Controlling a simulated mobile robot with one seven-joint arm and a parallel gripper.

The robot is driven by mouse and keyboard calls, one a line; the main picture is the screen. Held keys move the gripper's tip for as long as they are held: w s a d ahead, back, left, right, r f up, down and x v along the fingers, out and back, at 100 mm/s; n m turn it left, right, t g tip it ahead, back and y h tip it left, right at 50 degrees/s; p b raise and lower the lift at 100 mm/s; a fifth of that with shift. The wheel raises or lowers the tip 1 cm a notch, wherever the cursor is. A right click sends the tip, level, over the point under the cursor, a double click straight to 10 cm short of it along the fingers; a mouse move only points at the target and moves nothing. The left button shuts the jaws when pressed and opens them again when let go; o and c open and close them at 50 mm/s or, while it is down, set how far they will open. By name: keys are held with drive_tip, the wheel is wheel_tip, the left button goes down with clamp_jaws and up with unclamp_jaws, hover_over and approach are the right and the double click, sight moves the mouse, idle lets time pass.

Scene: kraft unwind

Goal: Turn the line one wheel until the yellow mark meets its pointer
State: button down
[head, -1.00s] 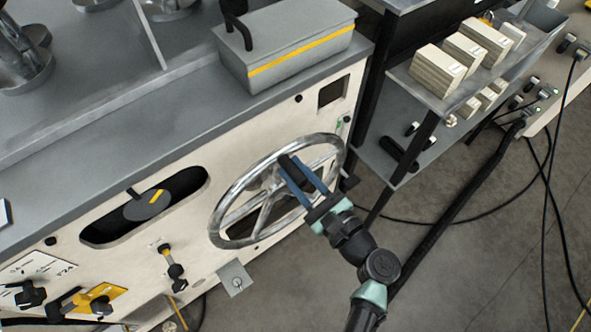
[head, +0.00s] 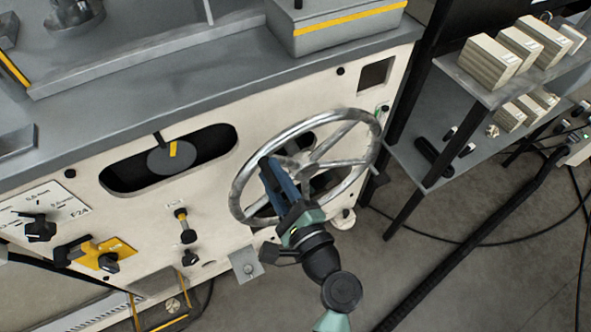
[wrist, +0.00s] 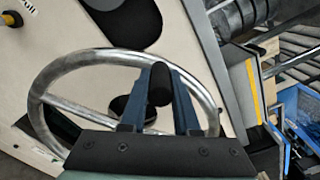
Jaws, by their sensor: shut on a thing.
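The line one wheel (head: 357,122), a metal handwheel with spokes, is on the front of the cream machine panel; its rim also shows in the wrist view (wrist: 55,73). My gripper (head: 274,178) is shut on the wheel's black handle knob (wrist: 160,84), which stands between the two blue fingers, at the wheel's left side in the head view. A grey disc (head: 160,162) sits in the dark oval window to the left. Its yellow mark (head: 173,149) is nearly upright and slightly right of the thin black pointer (head: 158,139), apart from it. The fingers partly hide the wheel.
A yellow-handled latch (head: 108,250) and black knobs (head: 40,229) are on the panel's lower left. A small metal plate (head: 246,264) juts out below the wheel. A shelf (head: 455,75) with pale boxes stands at the right. Cables lie on the floor.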

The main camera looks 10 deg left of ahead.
sight(241, 190)
drive_tip(key=a+f+n+b, duration=0.1)
drive_tip(key=s+a+f+n+b, duration=0.1)
drive_tip(key=f+b, duration=0.1)
drive_tip(key=s+a+f+n+b, duration=0.1)
drive_tip(key=b, duration=0.1)
drive_tip(key=shift+s+a+f, duration=0.15)
drive_tip(key=shift+s+f, duration=0.05)
drive_tip(key=shift+f, duration=0.1)
drive_tip(key=shift+s+a+f+n+b, duration=0.3)
drive_tip(key=shift+f+n+b, duration=0.2)
drive_tip(key=shift+b, duration=0.2)
drive_tip(key=shift+s+a+f+n+b, duration=0.15)
drive_tip(key=shift+a+f+n+b, duration=0.2)
drive_tip(key=shift+f+n+b, duration=0.25)
drive_tip(key=shift+r, duration=0.15)
drive_tip(key=c, duration=0.6)
unclamp_jaws()
drive_tip(key=shift+c, duration=0.2)
drive_tip(key=v, duration=1.3)
